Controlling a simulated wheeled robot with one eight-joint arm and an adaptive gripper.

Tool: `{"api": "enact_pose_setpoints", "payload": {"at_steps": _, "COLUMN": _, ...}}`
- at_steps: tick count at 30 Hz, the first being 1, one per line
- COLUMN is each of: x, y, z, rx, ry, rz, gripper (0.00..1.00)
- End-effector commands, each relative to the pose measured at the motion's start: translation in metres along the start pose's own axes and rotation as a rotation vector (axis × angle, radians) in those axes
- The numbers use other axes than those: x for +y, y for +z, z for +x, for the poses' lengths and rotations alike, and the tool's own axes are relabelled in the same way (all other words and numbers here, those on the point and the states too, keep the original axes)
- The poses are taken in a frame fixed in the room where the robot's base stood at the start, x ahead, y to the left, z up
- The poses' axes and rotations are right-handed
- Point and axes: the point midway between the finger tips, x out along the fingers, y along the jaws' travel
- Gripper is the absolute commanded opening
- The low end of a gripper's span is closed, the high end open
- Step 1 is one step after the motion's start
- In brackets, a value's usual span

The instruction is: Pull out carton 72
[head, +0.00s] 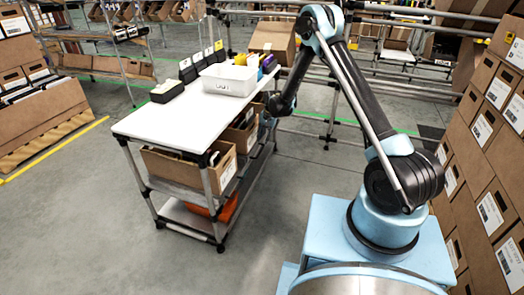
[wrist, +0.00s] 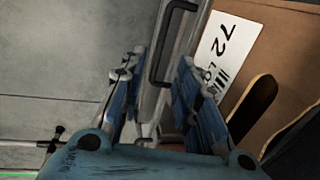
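Carton 72 is a brown carton (wrist: 275,35) at the right of the wrist view, with a white label (wrist: 218,52) reading "72"; it looks tilted there. A dark rounded slot or opening (wrist: 252,105) shows below the label. My gripper (wrist: 157,65) is open, its two blue fingers apart, with a grey metal rail and a dark loop-shaped handle (wrist: 172,40) showing between or behind them. The right finger is beside the label; contact cannot be told. In the head view my arm's end hangs at the cart's right side, its fingers not clearly visible; the carton's number is not readable there.
A white-topped cart (head: 170,115) holds open cartons (head: 190,165) on its lower shelf. A white bin (head: 229,79) and black holders (head: 167,91) stand on top. Stacked cartons (head: 480,130) rise at the right. The grey floor (head: 90,220) left of the cart is clear.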

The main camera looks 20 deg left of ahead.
Motion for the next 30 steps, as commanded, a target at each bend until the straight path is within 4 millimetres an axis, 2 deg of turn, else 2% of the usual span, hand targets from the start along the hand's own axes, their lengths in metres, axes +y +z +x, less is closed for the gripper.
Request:
{"api": "enact_pose_setpoints", "payload": {"at_steps": 6, "x": 0.0, "y": 0.0, "z": 0.033, "rx": 0.0, "ry": 0.0, "rz": 0.0, "gripper": 0.3}}
{"api": "enact_pose_setpoints", "payload": {"at_steps": 15, "x": 0.0, "y": 0.0, "z": 0.071, "rx": 0.0, "ry": 0.0, "rz": 0.0, "gripper": 0.3}}
{"api": "enact_pose_setpoints", "payload": {"at_steps": 21, "x": 0.0, "y": 0.0, "z": 0.085, "rx": 0.0, "ry": 0.0, "rz": 0.0, "gripper": 0.3}}
{"api": "enact_pose_setpoints", "payload": {"at_steps": 30, "x": 0.0, "y": 0.0, "z": 0.088, "rx": 0.0, "ry": 0.0, "rz": 0.0, "gripper": 0.3}}
